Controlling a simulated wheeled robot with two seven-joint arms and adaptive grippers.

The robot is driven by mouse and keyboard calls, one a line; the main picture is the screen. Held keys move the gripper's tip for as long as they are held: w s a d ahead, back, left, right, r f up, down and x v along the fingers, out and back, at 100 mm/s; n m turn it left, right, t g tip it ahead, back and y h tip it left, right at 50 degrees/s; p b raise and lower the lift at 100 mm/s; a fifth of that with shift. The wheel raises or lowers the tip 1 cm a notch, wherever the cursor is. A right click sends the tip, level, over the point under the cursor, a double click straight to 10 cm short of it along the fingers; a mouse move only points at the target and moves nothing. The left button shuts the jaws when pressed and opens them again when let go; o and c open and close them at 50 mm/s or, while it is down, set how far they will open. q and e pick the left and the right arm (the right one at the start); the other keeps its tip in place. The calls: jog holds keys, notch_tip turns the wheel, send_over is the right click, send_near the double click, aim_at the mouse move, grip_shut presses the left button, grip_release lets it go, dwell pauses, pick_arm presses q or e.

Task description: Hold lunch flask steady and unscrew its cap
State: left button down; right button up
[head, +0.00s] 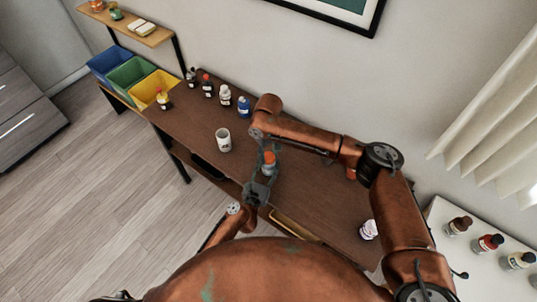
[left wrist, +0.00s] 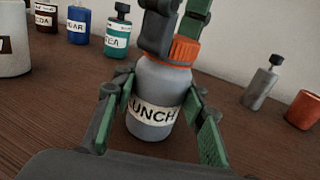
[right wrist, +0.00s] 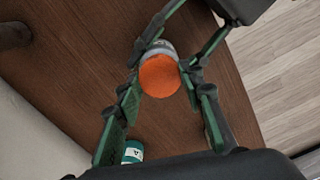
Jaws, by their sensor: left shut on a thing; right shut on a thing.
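The lunch flask (left wrist: 155,92) stands upright on the brown table, a grey bottle with a label reading "UNCH" in the left wrist view. Its orange cap (left wrist: 180,50) is on top and also shows in the head view (head: 269,156) and from above in the right wrist view (right wrist: 160,76). My left gripper (left wrist: 155,115) is shut on the flask's body, one finger on each side. My right gripper (right wrist: 162,80) comes down from above and is shut on the cap. Its fingers partly hide the cap in the left wrist view.
A yellow bin (head: 149,90) is at the far left. A white jar (head: 369,229) and an orange cup (left wrist: 304,109) stand to the right.

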jog(key=n, duration=1.8)
jog(key=shift+r, duration=0.1)
jog(key=n, duration=0.3)
jog(key=shift+n, duration=0.4)
jog(key=n, duration=1.3)
